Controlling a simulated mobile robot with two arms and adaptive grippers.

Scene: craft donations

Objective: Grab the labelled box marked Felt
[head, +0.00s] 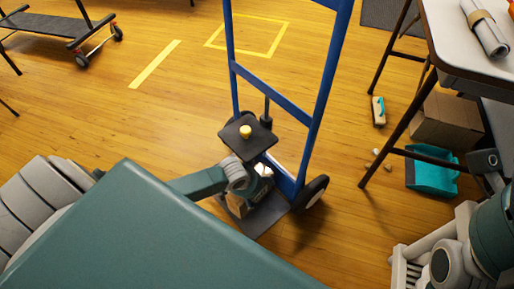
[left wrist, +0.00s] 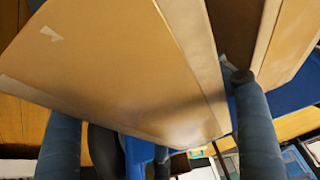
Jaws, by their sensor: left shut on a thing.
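A cardboard box (left wrist: 125,75) fills much of the left wrist view, with small pale tape pieces on its face. My left gripper (left wrist: 155,100) has its two dark fingers on either side of this box and is shut on it. No Felt label shows on the visible faces. In the head view, my left arm reaches to the low plate of a blue hand truck (head: 272,92), where a small part of a cardboard box (head: 237,204) shows beneath my wrist. My fingers are hidden there.
Another cardboard surface (left wrist: 275,35) is close beside the right finger. A table (head: 455,40) stands at the right, with a brown box (head: 445,120) and a teal dustpan (head: 430,172) by its legs. A low cart (head: 50,30) is far left. Open wood floor lies left of the hand truck.

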